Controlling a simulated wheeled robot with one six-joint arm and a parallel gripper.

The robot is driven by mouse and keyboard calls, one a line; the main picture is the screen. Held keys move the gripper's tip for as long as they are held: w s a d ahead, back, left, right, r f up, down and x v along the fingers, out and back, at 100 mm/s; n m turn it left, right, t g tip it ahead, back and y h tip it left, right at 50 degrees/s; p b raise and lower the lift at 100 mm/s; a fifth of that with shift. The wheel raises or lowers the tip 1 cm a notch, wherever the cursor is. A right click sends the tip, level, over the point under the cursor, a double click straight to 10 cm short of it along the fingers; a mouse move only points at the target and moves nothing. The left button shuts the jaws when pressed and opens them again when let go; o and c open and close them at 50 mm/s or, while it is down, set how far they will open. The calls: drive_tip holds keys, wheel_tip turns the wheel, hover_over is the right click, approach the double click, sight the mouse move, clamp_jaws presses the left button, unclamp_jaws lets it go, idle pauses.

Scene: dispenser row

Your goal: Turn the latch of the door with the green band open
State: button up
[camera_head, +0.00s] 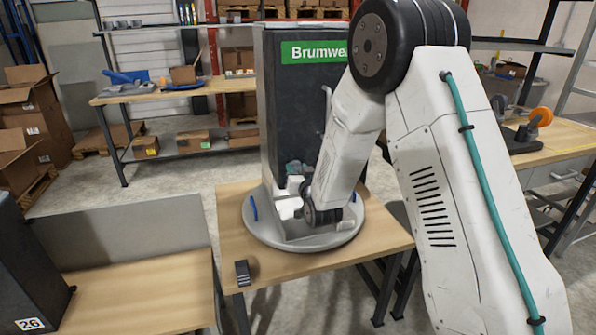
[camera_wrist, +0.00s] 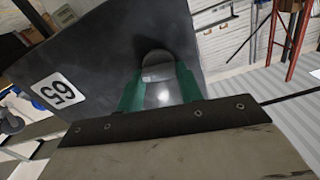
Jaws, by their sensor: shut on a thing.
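The door (camera_head: 290,100) is a dark panel on a tall grey dispenser, with a green band (camera_head: 312,52) reading "Brumwe…" across its top. My arm hides the right part of the door and the end of the lettering. In the wrist view, the dark door face (camera_wrist: 105,45) carries a white label "65". The latch (camera_wrist: 157,60) shows there as a rounded grey piece between my green fingers. My gripper (camera_wrist: 158,80) is shut on it. In the head view, the gripper (camera_head: 293,168) is low on the door front, and the latch is hidden. The latch's turn angle is unclear.
The dispenser stands on a grey round base (camera_head: 262,236) on a wooden table (camera_head: 232,200). A small dark object (camera_head: 242,272) lies at the table's front left. Another dark unit labelled "26" (camera_head: 30,290) stands at lower left. Shelving and boxes fill the back.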

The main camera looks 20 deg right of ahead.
drive_tip(key=m, duration=0.4)
drive_tip(key=shift+d+m, duration=0.1)
drive_tip(key=shift+m, duration=0.2)
drive_tip(key=m, duration=0.3)
drive_tip(key=shift+m, duration=0.3)
drive_tip(key=m, duration=0.4)
drive_tip(key=shift+d+f, duration=0.1)
drive_tip(key=shift+m, duration=2.1)
drive_tip(key=shift+f, duration=0.1)
drive_tip(key=o, duration=1)
